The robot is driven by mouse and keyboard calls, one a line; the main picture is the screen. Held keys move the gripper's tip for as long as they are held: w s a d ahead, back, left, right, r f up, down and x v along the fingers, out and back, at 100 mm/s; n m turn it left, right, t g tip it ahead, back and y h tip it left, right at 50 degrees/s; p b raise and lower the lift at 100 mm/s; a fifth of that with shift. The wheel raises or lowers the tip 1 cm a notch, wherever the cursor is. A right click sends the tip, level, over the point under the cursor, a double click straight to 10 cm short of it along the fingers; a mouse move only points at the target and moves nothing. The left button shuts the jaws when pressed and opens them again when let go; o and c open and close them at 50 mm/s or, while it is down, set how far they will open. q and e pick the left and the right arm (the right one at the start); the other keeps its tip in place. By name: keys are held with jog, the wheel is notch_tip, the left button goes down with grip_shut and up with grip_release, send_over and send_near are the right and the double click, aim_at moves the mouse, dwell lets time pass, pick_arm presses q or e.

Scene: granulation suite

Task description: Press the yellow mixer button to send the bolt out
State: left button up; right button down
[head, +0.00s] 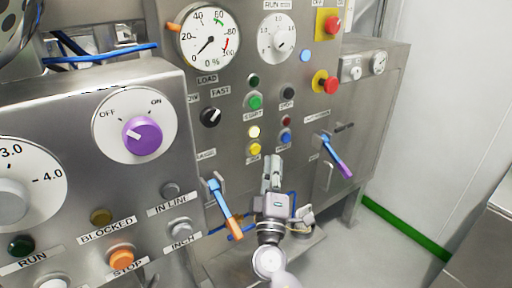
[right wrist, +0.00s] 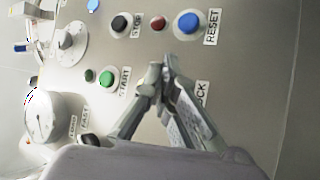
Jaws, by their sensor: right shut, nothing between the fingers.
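The yellow button (head: 255,149) sits on the steel mixer panel, below a pale yellow lamp (head: 254,132) and left of a blue button (head: 285,138). My right gripper (head: 272,160) is shut and empty, with its fingers pointing up at the panel just below and right of the yellow button in the head view. Contact cannot be told. In the right wrist view the shut fingers (right wrist: 163,72) cover the spot beside the label ending in "OCK", and the yellow button is hidden there. I cannot identify the bolt for sure. My left gripper is not in view.
A blue lever with an orange grip (head: 225,209) is left of my right gripper, and one with a purple grip (head: 335,156) is to its right. Green (head: 255,101) and black buttons sit above. A nearer panel with a purple knob (head: 142,136) fills the left.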

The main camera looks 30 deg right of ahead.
aim_at(255, 149)
jog(key=shift+w+a+b, duration=0.1)
jog(key=shift+w+b, duration=0.35)
jog(key=shift+w, duration=0.85)
jog(key=shift+w, duration=0.1)
dwell(0.4)
jog(key=shift+w+b, duration=0.3)
jog(key=shift+w, duration=0.05)
jog(key=shift+w, duration=0.15)
dwell(0.4)
